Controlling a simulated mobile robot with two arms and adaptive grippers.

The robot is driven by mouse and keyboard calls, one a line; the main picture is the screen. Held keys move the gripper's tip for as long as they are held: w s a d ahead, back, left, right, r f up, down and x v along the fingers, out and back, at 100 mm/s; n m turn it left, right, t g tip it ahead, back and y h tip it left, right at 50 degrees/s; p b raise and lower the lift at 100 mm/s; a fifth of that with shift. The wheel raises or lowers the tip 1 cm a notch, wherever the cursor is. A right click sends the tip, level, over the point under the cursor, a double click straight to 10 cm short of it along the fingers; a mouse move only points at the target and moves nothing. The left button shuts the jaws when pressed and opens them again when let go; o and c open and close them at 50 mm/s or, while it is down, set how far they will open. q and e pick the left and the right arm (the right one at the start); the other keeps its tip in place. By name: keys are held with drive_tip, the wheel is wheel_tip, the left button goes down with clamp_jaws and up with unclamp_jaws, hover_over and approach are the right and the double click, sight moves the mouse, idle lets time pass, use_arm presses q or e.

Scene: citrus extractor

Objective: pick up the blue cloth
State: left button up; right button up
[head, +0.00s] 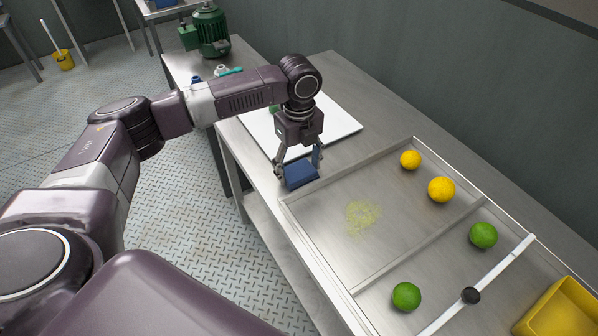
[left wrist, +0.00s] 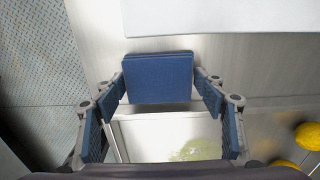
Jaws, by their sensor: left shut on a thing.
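The blue cloth (head: 300,174) is a folded block between the fingers of my left gripper (head: 299,168), over the steel table near the tray's left corner. In the left wrist view the cloth (left wrist: 158,78) sits between the two blue-padded fingertips of the left gripper (left wrist: 160,84), which is shut on it. I cannot tell whether the cloth touches the table. My right gripper is not in view.
A steel tray (head: 318,212) holds a yellow-green smear (head: 362,217), two yellow fruits (head: 441,189) and two green ones (head: 483,235). A white board (head: 340,122) lies behind the gripper. A yellow bin (head: 560,308) is at lower right, and a green motor (head: 211,30) stands at the back.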

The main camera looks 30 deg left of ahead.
sight(299, 170)
use_arm(q)
drive_tip(key=shift+r, duration=0.1)
wheel_tip(299, 170, up, 20)
idle(0.5)
drive_tip(key=shift+b, duration=0.3)
